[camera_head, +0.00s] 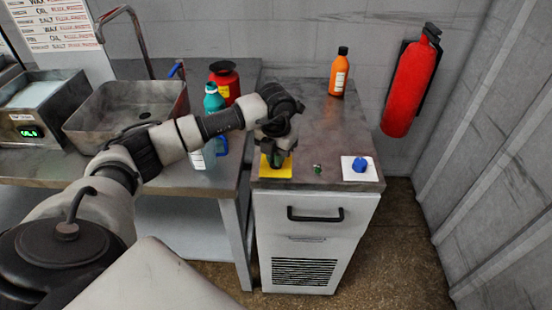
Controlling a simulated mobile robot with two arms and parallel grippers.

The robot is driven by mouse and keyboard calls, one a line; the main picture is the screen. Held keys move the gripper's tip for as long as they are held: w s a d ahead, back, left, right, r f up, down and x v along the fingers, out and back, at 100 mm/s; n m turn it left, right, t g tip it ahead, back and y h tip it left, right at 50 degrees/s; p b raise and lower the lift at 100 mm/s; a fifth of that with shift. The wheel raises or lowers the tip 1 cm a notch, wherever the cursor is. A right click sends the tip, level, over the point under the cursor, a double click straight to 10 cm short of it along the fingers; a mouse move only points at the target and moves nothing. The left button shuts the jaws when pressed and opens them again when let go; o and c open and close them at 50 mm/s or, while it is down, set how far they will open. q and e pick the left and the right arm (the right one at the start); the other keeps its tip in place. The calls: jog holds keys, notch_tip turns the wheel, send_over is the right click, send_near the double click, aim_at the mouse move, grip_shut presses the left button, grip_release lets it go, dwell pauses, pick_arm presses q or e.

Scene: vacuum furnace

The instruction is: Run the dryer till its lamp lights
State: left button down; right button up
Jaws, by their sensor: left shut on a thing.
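I cannot tell for certain which thing is the dryer. A grey metal box (40,105) with a lit green display stands at the left edge. A grey-white cabinet (306,222) with a black handle and a slatted vent stands in the middle. My left gripper (277,157) points down over a yellow pad (275,172) on the cabinet top. It is shut on a small greenish thing, mostly hidden by the fingers. To the right are a small green piece (318,169) and a blue piece (360,165) on a white pad (347,174). My right gripper is not in view.
A steel sink (85,118), a teal-topped bottle (213,100) and a red container (225,82) are on the left bench. An orange bottle (338,75) stands at the cabinet's back. A fire extinguisher (411,82) hangs right. The cabinet top's middle is clear.

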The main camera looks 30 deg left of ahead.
pick_arm(q)
jog(key=shift+r+m, duration=0.1)
jog(key=shift+m, duration=0.3)
jog(key=c, duration=1.2)
grip_release()
notch_tip(320, 180, up, 11)
jog(key=shift+f+b, duration=0.1)
jog(key=shift+b, duration=0.6)
